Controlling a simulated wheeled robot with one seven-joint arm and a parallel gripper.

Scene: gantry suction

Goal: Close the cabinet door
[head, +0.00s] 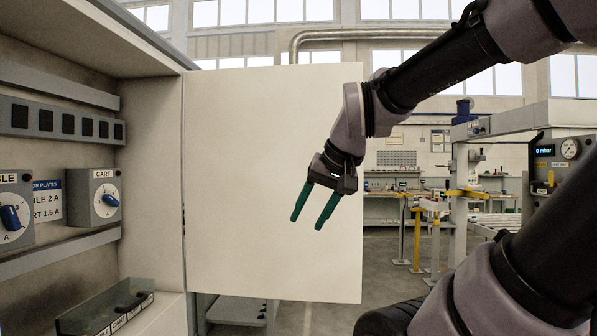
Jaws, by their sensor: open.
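The cabinet (152,183) stands open on the left, its inside facing me. Its white door (255,170) is hinged at the cabinet's right side wall and stands swung out wide to the right. My gripper (308,220) is in front of the door's right half, with its two green fingers apart and pointing down. Nothing is between the fingers. I cannot tell how far the fingers are from the door's surface; no contact shows.
Inside the cabinet are a dial box marked CART (94,196), a second dial box (14,210), a row of black switches (68,123) and a low labelled tray (105,308). A gantry frame (459,200) stands at right. Open floor (318,318) shows below the door.

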